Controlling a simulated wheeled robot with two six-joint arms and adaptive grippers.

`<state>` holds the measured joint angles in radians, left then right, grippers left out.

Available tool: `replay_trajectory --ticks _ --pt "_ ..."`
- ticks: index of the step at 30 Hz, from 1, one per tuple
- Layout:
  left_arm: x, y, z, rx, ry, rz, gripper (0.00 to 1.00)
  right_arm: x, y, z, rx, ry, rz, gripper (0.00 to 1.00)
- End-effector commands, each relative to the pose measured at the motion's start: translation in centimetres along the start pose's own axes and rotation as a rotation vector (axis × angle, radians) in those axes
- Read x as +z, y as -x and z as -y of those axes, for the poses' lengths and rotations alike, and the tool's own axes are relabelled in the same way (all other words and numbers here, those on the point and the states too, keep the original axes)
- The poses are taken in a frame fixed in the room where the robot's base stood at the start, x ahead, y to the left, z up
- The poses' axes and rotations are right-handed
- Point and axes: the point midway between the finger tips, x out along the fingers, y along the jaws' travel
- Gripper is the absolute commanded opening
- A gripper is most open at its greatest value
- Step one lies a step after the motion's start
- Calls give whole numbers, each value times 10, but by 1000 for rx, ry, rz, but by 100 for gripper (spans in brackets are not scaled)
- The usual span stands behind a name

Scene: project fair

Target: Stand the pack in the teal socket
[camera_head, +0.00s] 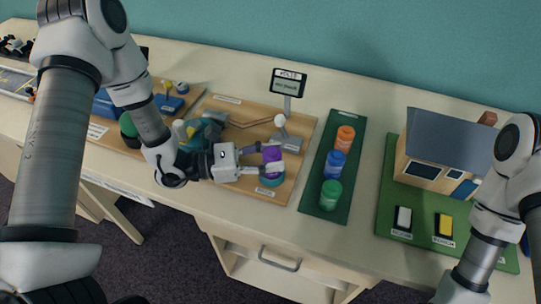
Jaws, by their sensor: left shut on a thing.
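A purple pack (271,154) stands roughly upright between the fingers of my left gripper (270,157), which is shut on it. A round teal socket (271,181) shows just below the pack on the wooden board (306,132). The lower finger covers the place where pack and socket come together, so I cannot tell whether the pack is seated in it or just above it. My right arm comes in at the right edge, and its gripper is out of view.
Orange (345,138), blue (335,164) and green (331,194) cylinders stand on a dark green strip (316,183). A small display (288,82) rises behind the board. A model house (443,150) stands on a green base (388,198) at the right. The table's front edge is close.

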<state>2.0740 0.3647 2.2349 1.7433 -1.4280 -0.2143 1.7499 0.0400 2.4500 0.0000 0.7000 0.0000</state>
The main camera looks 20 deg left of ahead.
Motion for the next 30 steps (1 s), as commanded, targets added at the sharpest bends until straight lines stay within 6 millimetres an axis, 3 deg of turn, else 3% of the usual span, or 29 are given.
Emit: replay_trajectory --ticks 17,18,30 --pt "-11 0 0 0 0 0 5 0 -10 0 0 0 0 40" --pt "-9 0 0 0 0 0 52 0 -9 0 0 0 0 40" --pt "-8 7 -1 3 2 2 52 0 -5 0 0 0 0 40"
